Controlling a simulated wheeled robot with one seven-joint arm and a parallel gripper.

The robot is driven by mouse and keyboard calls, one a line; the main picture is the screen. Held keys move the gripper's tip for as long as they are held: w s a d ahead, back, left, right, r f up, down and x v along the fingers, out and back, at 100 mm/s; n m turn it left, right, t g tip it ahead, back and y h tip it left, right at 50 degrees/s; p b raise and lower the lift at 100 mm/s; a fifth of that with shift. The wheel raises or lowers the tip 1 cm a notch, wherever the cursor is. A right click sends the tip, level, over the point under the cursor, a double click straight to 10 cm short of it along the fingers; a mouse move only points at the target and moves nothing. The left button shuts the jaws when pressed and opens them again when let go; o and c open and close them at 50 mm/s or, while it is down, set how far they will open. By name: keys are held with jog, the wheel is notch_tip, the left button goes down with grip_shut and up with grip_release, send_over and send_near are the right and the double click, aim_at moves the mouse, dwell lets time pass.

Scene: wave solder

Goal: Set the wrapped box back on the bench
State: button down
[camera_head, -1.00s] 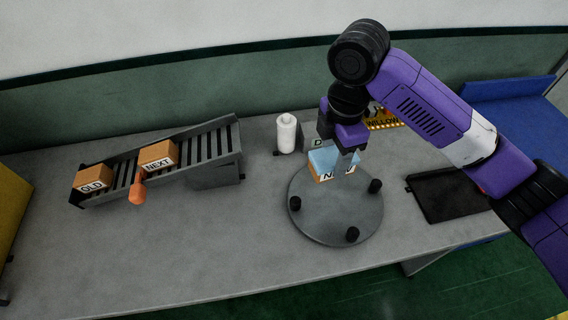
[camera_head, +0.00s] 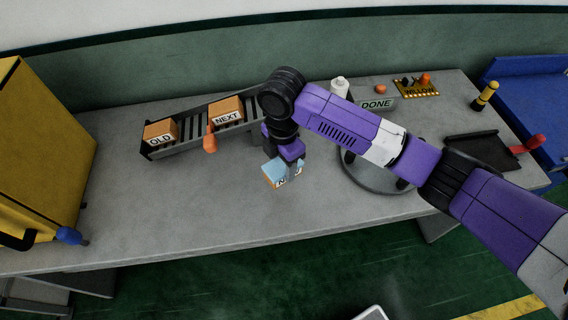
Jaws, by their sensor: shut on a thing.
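The wrapped box (camera_head: 274,172) is a small orange box with a light blue wrap over its top and a partly covered label on its front. My gripper (camera_head: 290,163) points down and is shut on it. The box is over the middle of the grey bench (camera_head: 190,215), left of the round turntable. I cannot tell whether its underside touches the bench. My fingers and the wrap hide part of the label.
The round grey turntable (camera_head: 372,181) is partly behind my arm. A slatted ramp (camera_head: 187,139) holds the OLD box (camera_head: 160,133) and the NEXT box (camera_head: 226,111), with an orange knob (camera_head: 210,143) in front. A DONE sign (camera_head: 376,104) stands behind. The bench's front left is clear.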

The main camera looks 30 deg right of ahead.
aim_at(283, 177)
jog(key=shift+a+r, duration=0.1)
dwell(0.3)
jog(key=shift+f+b, duration=1.7)
jog(key=shift+f, duration=1.4)
jog(key=shift+f+b, duration=0.3)
jog(key=shift+f, duration=0.25)
jog(key=c, duration=0.6)
grip_release()
jog(key=shift+o, duration=0.2)
jog(key=shift+r+b, duration=0.3)
jog(key=shift+r, duration=3.6)
